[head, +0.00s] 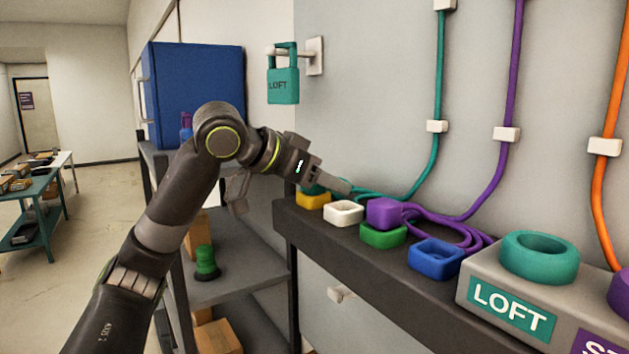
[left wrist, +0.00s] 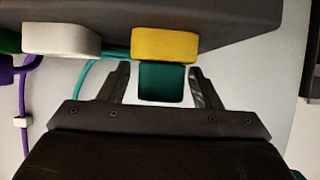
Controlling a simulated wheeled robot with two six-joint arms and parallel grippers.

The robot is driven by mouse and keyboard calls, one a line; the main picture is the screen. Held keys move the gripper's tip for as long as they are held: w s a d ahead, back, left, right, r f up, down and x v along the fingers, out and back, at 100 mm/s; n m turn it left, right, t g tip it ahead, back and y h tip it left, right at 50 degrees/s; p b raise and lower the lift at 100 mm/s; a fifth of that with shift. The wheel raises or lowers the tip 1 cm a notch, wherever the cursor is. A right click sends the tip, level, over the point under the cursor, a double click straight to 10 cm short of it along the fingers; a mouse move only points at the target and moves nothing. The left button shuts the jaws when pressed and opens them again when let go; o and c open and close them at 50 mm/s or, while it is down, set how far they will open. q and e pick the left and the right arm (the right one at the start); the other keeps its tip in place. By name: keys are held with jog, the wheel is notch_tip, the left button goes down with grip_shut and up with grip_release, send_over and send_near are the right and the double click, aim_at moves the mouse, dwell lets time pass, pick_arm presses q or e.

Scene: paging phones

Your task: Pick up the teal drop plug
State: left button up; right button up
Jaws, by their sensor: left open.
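The teal drop plug (left wrist: 160,83) is a block with rounded corners. In the left wrist view it shows between the two fingers of my left gripper (left wrist: 159,72), with a gap on each side. It sits against a yellow holder (left wrist: 165,43). In the head view my left gripper (head: 335,184) is over the yellow holder (head: 313,200) and largely hides the teal plug (head: 314,189). The gripper is open and holds nothing. A teal cord (head: 412,187) runs from near there up the wall. My right gripper is out of view.
A white holder (head: 344,212), a purple plug (head: 383,213) on a green holder (head: 383,236) and a blue holder (head: 436,258) follow along the dark ledge (head: 345,247). A grey LOFT block (head: 470,292) bears a teal ring (head: 540,256). A teal LOFT padlock (head: 283,86) hangs above.

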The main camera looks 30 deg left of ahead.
pick_arm(q)
jog(key=shift+s, duration=0.15)
jog(key=shift+c, duration=1)
jog(key=c, duration=0.9)
jog(key=shift+r, duration=0.1)
jog(key=shift+r+b, duration=0.35)
jog(key=shift+r, duration=0.55)
notch_tip(320, 180, up, 8)
jog(key=shift+f+b, duration=0.1)
jog(key=shift+b, duration=0.4)
